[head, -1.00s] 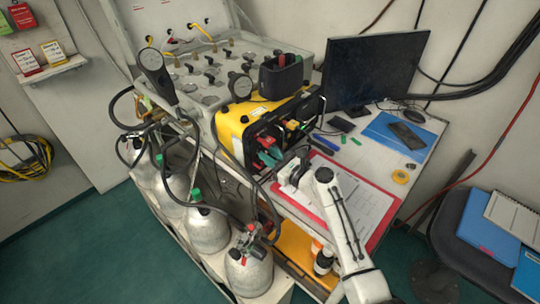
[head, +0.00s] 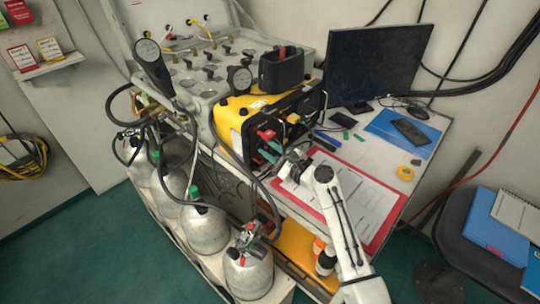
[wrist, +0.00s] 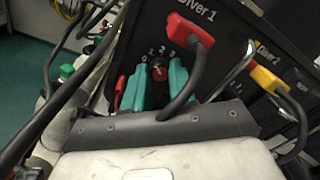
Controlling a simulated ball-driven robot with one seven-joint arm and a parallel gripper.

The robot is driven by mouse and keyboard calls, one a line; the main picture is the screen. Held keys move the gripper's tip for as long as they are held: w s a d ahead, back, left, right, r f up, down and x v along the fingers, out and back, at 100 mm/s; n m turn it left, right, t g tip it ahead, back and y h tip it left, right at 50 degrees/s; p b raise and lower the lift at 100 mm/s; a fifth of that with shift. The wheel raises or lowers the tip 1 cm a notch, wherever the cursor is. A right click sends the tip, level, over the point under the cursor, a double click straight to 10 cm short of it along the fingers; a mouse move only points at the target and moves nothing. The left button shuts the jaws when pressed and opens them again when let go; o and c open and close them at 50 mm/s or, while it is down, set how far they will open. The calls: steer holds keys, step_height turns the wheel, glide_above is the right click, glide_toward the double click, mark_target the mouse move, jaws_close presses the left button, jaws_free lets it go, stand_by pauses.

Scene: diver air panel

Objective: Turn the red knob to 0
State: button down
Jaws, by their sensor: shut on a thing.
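The red knob (wrist: 159,71) sits on the black front panel under the label "Diver 1", with white figures 0 to 3 around its upper side. Its pale pointer mark is too small to read surely. My gripper (wrist: 158,80) has its two teal fingers on either side of the knob, shut on it. In the head view my gripper (head: 268,151) reaches the front of the yellow-cased air panel (head: 232,118); the knob is not clearly visible there.
A red plug (wrist: 190,42) with a dark cable hangs close right of the fingers. A yellow plug (wrist: 266,80) under "Diver 2" and a metal handle are further right. Several gas cylinders (head: 204,230) stand below left. A red clipboard (head: 372,243) lies under my arm.

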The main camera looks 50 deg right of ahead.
steer(key=n+b, duration=0.2)
steer(key=n, duration=0.1)
steer(key=n+b, duration=0.1)
steer(key=shift+f+n+b, duration=0.3)
steer(key=shift+b, duration=0.1)
steer(key=shift+r+n+b, duration=0.1)
steer(key=shift+n+b, duration=1.45)
steer(key=shift+n, duration=0.35)
steer(key=c, duration=0.9)
jaws_free()
steer(key=shift+r, duration=0.15)
steer(key=s, duration=0.3)
steer(key=s+b, duration=0.1)
steer(key=s, duration=0.7)
steer(key=shift+d+f, duration=0.1)
steer(key=shift+f, duration=0.15)
